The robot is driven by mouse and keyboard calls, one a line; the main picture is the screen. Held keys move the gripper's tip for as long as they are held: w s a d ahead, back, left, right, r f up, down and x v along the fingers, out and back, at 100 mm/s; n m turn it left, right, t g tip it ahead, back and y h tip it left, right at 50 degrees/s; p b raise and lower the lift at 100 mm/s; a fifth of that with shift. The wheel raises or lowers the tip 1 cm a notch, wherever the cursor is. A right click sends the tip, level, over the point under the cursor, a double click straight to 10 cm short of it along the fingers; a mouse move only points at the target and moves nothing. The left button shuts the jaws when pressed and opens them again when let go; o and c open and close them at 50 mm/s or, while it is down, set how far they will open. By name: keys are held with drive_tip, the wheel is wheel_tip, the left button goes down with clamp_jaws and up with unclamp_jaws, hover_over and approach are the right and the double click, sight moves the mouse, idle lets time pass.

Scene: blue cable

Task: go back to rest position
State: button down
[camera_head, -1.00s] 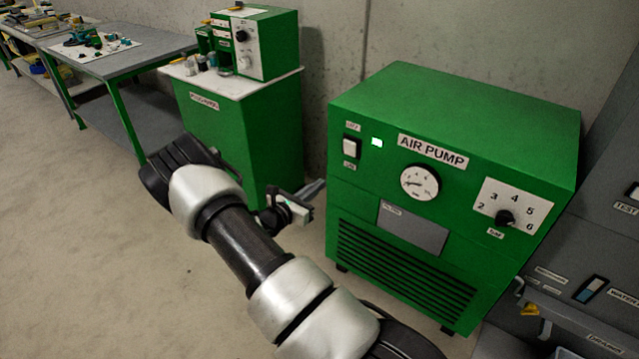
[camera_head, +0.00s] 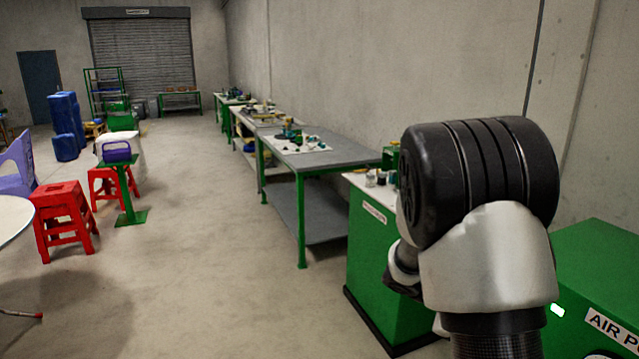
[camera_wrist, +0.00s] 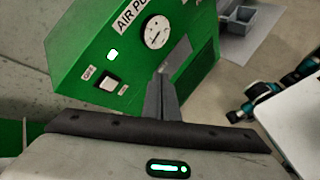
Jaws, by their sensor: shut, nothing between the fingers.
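In the wrist view my gripper (camera_wrist: 163,78) is shut with nothing between its fingers. It points toward the green air pump (camera_wrist: 75,62), whose lit indicator, rocker switch (camera_wrist: 107,84) and round gauge (camera_wrist: 157,32) show beyond the fingers. I cannot tell the exact gap, but no contact shows. In the head view my bent arm fills the right side and the gripper itself is hidden. Only part of the air pump (camera_head: 597,275) shows there, at the lower right, with its indicator lit.
A green cabinet (camera_head: 372,262) stands just behind my arm, and a grey workbench (camera_head: 335,152) is beyond it along the wall. Red stools (camera_head: 62,222) and a round white table (camera_head: 10,218) stand at left. The middle floor is open.

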drive_tip(key=s+a+r+m+t+y, duration=0.3)
drive_tip(key=s+a+r+m+y, duration=0.3)
drive_tip(key=s+a, duration=0.4)
drive_tip(key=s+a+r+m+t+y, duration=0.3)
drive_tip(key=s+a+r+y, duration=0.2)
drive_tip(key=s+a+r, duration=0.45)
wheel_tip(320, 180, up, 18)
drive_tip(key=w+a+p, duration=0.1)
drive_tip(key=a+p, duration=0.1)
drive_tip(key=p, duration=1.7)
drive_tip(key=shift+w+a+r, duration=0.15)
drive_tip(key=shift+w, duration=0.05)
